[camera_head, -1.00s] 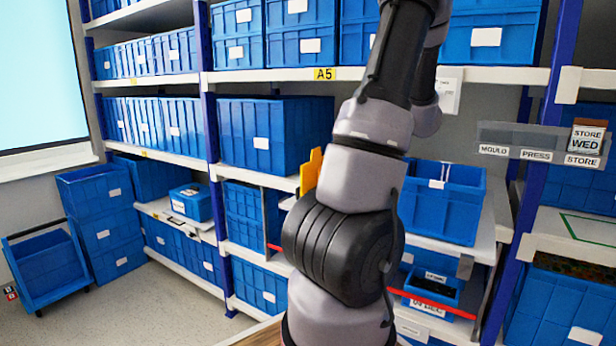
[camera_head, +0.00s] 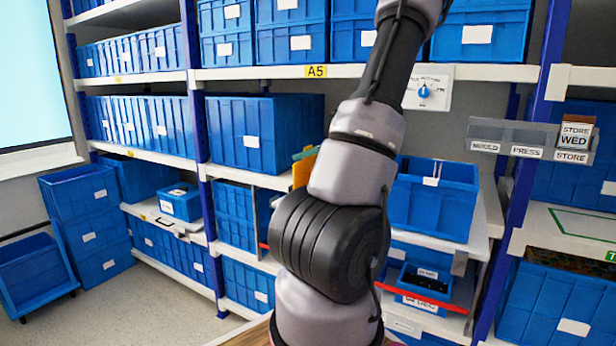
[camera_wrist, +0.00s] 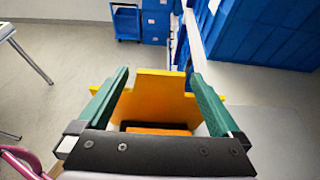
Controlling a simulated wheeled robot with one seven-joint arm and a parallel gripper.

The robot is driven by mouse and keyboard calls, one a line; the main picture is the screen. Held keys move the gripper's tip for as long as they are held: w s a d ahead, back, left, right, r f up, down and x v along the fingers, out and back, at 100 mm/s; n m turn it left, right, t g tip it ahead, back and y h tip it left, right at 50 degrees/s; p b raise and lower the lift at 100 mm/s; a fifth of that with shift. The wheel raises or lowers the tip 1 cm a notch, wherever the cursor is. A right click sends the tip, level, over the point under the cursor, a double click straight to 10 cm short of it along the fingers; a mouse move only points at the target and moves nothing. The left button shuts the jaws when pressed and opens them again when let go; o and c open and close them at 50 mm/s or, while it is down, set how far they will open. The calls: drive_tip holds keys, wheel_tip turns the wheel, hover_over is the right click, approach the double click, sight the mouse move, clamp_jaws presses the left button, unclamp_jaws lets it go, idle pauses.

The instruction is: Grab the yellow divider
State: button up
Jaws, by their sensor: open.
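The yellow divider (camera_wrist: 160,95) stands upright in the middle of the wrist view, with a narrower raised tab and wider shoulders on both sides. My gripper (camera_wrist: 161,88) is open, its two green fingers on either side of the tab; I cannot tell whether they touch it. The shoulders show beyond the fingers. In the head view, the yellow divider (camera_head: 302,172) is at the shelf edge, mostly hidden behind my arm. A green part of my gripper (camera_head: 304,153) shows just above it.
Blue bins (camera_head: 262,132) fill the shelves left of the divider. An open blue bin (camera_head: 432,200) stands right of my arm. A labelled grey tray (camera_head: 525,137) is at right.

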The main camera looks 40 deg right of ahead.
clamp_jaws()
idle(0.3)
